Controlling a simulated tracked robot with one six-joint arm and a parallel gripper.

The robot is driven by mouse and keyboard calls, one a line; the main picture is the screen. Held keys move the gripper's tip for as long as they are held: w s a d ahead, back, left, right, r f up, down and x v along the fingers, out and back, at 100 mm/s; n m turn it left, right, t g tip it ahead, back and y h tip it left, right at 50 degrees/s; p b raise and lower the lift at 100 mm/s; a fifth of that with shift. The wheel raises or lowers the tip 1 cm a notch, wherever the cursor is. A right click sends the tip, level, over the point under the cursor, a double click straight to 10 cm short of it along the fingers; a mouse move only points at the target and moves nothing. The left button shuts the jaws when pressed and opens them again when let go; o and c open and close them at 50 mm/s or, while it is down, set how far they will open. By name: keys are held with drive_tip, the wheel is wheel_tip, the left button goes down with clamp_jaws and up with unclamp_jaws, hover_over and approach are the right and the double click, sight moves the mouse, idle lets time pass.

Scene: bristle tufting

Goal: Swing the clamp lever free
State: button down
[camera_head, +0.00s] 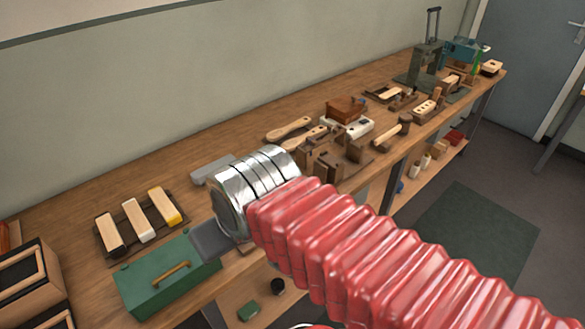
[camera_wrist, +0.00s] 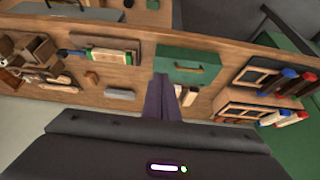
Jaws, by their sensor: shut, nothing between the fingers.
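I cannot pick out the clamp lever with certainty in either view. A brown wooden fixture with upright blocks (camera_head: 328,168) stands mid-bench, partly hidden behind my wrist. Similar brown blocks show at the left of the wrist view (camera_wrist: 40,48). A dark stand with a tall upright handle (camera_head: 432,28) is at the far end of the bench.
The green box (camera_head: 160,284) with a wooden handle lies at the front edge. A tray with several brush blocks (camera_head: 122,252) is behind it. A grey block (camera_head: 208,171) and wooden brush handles (camera_head: 289,129) lie toward the wall. Wooden cases (camera_head: 28,284) stand at left.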

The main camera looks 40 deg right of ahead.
drive_tip(key=shift+w+d, duration=0.1)
idle(0.3)
drive_tip(key=w+d+g, duration=0.1)
drive_tip(key=w+d, duration=1.5)
drive_tip(key=w, duration=0.1)
drive_tip(key=w+d+f, duration=0.3)
drive_tip(key=d+f, duration=0.3)
drive_tip(key=d, duration=0.5)
drive_tip(key=w+d+f, duration=0.3)
drive_tip(key=d+f, duration=0.3)
drive_tip(key=d, duration=0.4)
drive_tip(key=shift+d+g, duration=0.4)
drive_tip(key=shift+f, duration=0.1)
